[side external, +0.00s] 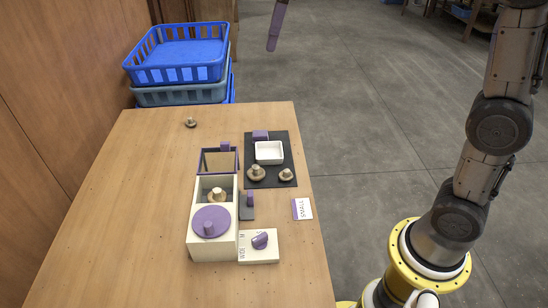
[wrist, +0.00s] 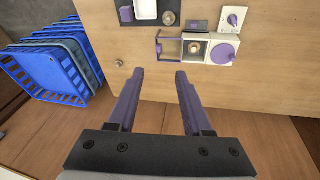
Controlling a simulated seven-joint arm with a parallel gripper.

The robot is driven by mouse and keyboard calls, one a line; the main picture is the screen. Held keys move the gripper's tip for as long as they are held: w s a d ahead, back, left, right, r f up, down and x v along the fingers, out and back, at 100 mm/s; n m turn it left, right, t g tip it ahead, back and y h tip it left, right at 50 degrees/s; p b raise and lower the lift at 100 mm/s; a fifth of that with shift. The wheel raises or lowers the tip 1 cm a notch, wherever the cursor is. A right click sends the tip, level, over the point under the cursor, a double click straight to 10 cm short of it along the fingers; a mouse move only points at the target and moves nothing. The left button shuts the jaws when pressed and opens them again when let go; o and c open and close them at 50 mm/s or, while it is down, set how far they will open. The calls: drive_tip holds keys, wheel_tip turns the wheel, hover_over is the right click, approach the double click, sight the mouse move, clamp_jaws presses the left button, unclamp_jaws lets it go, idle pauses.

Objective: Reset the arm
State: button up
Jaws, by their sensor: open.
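My gripper (wrist: 160,74) is open and empty in the wrist view, its two purple fingers well apart. In the side view only a purple finger (side external: 275,28) shows at the top edge, beyond the table's far end and clear of everything. A cream box (side external: 200,250) with a round purple disc (side external: 211,222) stands on the table; a mushroom (side external: 217,194) sits in its open part. A white tray (side external: 269,152) and two mushrooms (side external: 256,173) (side external: 286,174) are on a dark mat (side external: 270,182). Another mushroom (side external: 191,123) lies alone on the table.
Blue crates (side external: 178,55) are stacked beyond the table's far left end. A cream block with a purple knob (side external: 260,240) and a card reading SMALL (side external: 302,209) are on the table (side external: 110,210). The left side of the table is clear.

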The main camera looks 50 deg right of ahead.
drive_tip(key=s+d+m+t, duration=0.1)
drive_tip(key=s+m, duration=0.1)
drive_tip(key=s, duration=0.9)
drive_tip(key=s+d+f+m+t, duration=0.1)
drive_tip(key=s+f+m, duration=0.4)
drive_tip(key=s+f, duration=0.9)
drive_tip(key=shift+m, duration=0.3)
